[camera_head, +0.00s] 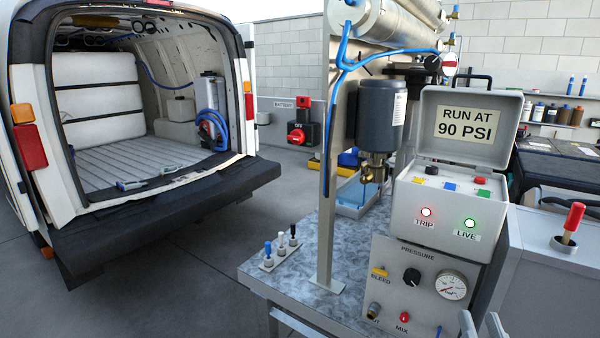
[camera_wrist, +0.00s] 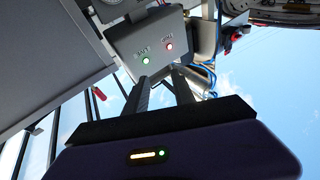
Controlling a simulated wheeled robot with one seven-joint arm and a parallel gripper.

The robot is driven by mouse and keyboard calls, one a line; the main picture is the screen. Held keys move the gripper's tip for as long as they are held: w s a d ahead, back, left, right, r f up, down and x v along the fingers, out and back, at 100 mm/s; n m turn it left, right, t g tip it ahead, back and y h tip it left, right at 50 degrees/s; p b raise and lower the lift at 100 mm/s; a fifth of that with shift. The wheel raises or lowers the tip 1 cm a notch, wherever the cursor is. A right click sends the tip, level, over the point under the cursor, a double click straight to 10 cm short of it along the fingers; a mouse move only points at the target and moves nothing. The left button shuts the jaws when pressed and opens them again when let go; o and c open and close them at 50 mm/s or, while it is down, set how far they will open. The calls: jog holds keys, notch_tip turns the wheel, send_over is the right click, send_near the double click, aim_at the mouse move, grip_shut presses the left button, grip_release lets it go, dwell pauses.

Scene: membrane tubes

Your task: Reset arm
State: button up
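My gripper (camera_head: 482,322) shows only as two grey fingertips at the bottom edge of the head view, in front of the pressure panel (camera_head: 395,285). In the wrist view, the two fingers of my gripper (camera_wrist: 160,82) stand apart with nothing between them, so it is open. Beyond them in that upside-down view is the grey control box (camera_wrist: 150,45) with one green and one red light. In the head view the control box (camera_head: 447,205) has its lid up, reading "RUN AT 90 PSI". Its TRIP light glows red and its LIVE light green.
A metal bench (camera_head: 268,283) carries the membrane frame (camera_head: 328,200), the panel and a row of three small toggles (camera_head: 281,250). A red-handled lever (camera_head: 572,220) stands at the right. An open van (camera_head: 140,130) is at the left, with clear floor in front.

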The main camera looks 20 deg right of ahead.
jog(key=s+a+f+n+g+y, duration=0.1)
jog(key=s+a+f+n+y, duration=0.1)
jog(key=s+a+f, duration=0.3)
jog(key=s+a+f+n+g+y, duration=0.2)
jog(key=s+a+f+y, duration=0.2)
jog(key=s+a, duration=0.3)
jog(key=s+a+f+n+g+y+b, duration=0.1)
jog(key=s+a+f, duration=0.4)
jog(key=s, duration=0.5)
jog(key=shift+s+a+f+n+g+y, duration=0.35)
jog(key=shift+a+n+y, duration=0.2)
jog(key=shift+y, duration=0.45)
dwell(2.0)
